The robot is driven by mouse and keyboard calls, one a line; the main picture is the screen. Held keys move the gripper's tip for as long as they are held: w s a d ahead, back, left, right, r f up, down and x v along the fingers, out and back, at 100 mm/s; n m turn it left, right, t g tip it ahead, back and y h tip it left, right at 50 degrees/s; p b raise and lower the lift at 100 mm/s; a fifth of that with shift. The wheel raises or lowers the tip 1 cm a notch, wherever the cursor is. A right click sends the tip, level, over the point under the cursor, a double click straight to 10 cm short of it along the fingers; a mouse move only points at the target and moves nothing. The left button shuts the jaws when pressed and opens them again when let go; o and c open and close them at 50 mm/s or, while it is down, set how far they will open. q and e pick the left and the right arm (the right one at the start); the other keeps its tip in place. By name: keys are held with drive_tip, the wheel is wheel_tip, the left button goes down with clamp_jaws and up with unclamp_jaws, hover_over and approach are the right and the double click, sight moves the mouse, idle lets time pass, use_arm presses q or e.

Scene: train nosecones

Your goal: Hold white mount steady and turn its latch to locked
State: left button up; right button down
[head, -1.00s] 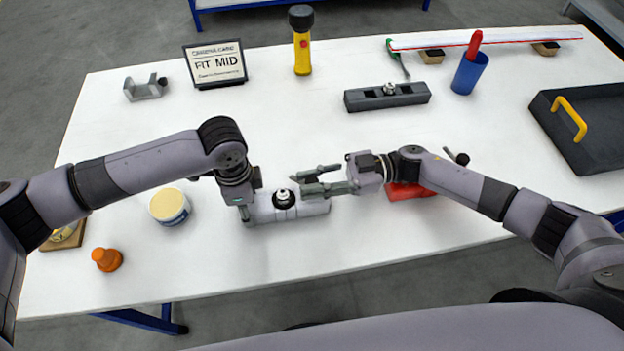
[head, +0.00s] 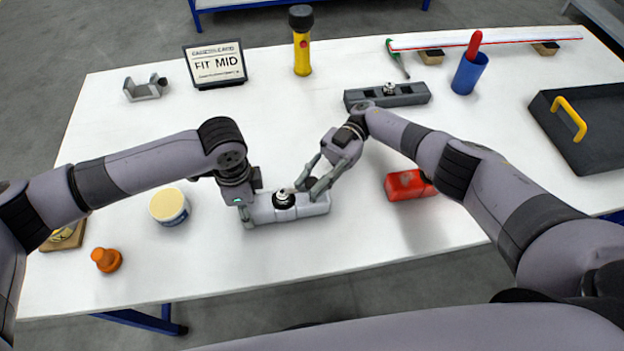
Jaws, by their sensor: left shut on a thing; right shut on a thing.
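The white mount (head: 268,212) lies on the white table in front of me, with a black and silver round fitting (head: 283,199) on its top. My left gripper (head: 247,214) is shut on the mount's left end. My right gripper (head: 308,190) reaches down from the upper right and is shut on a small dark part (head: 307,183) on the mount's right half, which looks like the latch. The fingers partly hide that part, so I cannot tell which way it points.
A dark grey mount (head: 387,96), a sign (head: 215,65) and a yellow flashlight (head: 302,45) stand farther back. A black tray (head: 590,130) is at right.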

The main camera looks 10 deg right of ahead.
sight(312, 182)
drive_tip(key=shift+s, duration=0.1)
idle(0.4)
drive_tip(key=c, duration=1.4)
unclamp_jaws()
drive_tip(key=shift+o, duration=0.2)
wheel_tip(312, 182, up, 10)
use_arm(q)
drive_tip(key=o, duration=1.4)
drive_tip(key=shift+c, duration=0.2)
drive_tip(key=shift+r, duration=0.1)
